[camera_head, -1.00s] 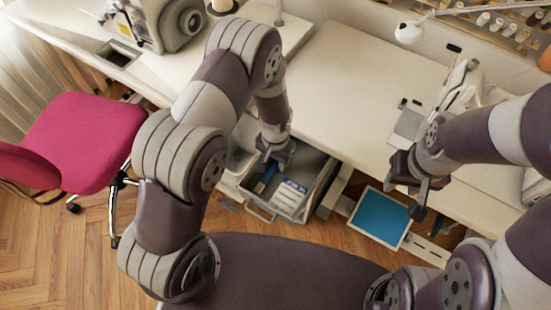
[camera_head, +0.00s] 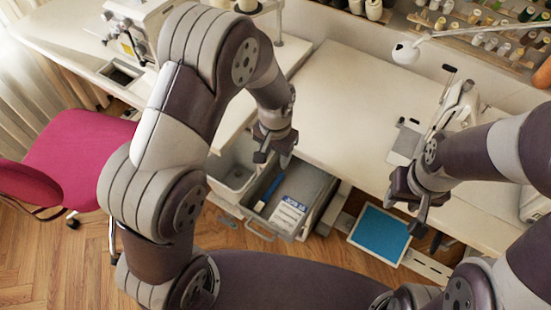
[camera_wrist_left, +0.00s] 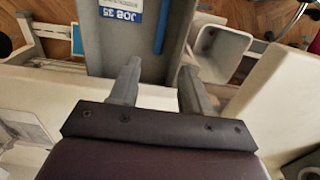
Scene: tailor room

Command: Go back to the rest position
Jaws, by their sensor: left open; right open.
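My left gripper (camera_head: 273,158) is open and empty above the back of an open grey drawer (camera_head: 318,184) in the head view. In the left wrist view its two fingers (camera_wrist_left: 160,88) are spread, with nothing between them. The drawer holds a white card marked JOB 35 (camera_head: 287,215) and a blue strip-like item (camera_head: 270,186). My right gripper (camera_head: 408,212) is open and empty at the right, beside the front edge of the white table (camera_head: 345,120).
A blue panel in a pale frame (camera_head: 380,235) lies below the table front. A sewing machine (camera_head: 135,25) stands at the upper left, another machine (camera_head: 458,105) at the right. A pink chair (camera_head: 80,155) is at the left. A grey bin (camera_head: 230,172) sits left of the drawer.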

